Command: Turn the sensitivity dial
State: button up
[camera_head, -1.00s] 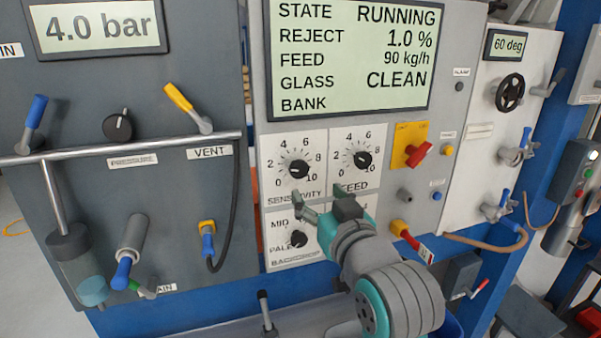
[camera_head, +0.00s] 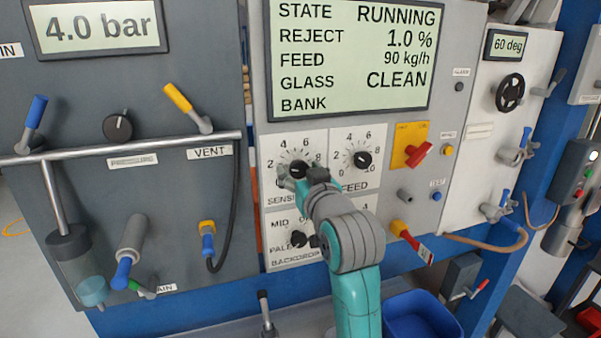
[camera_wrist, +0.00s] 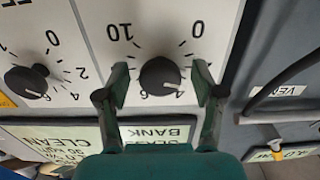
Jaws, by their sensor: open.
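The sensitivity dial (camera_head: 299,169) is a round black knob on a white scale plate, at the left of the upper dial pair under the screen. It also shows in the wrist view (camera_wrist: 158,76), where the picture is upside down and its pale mark points toward the 4 to 6 side. My gripper (camera_wrist: 162,74) is open, with one finger on each side of the knob and visible gaps to it. In the head view my gripper (camera_head: 297,180) is at the dial and covers part of its scale and label. Fingertip depth against the panel is hard to tell.
The feed dial (camera_head: 362,160) is close on the right, and the backdrop dial (camera_head: 298,239) is just below. A red switch (camera_head: 417,154) on a yellow plate is farther right. A dark hose (camera_head: 237,205) hangs on the left panel. A blue bin (camera_head: 422,318) stands below.

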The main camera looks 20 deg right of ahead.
jog(key=c, duration=1.1)
jog(key=shift+c, duration=0.2)
jog(key=m, duration=0.4)
jog(key=shift+m, duration=1.9)
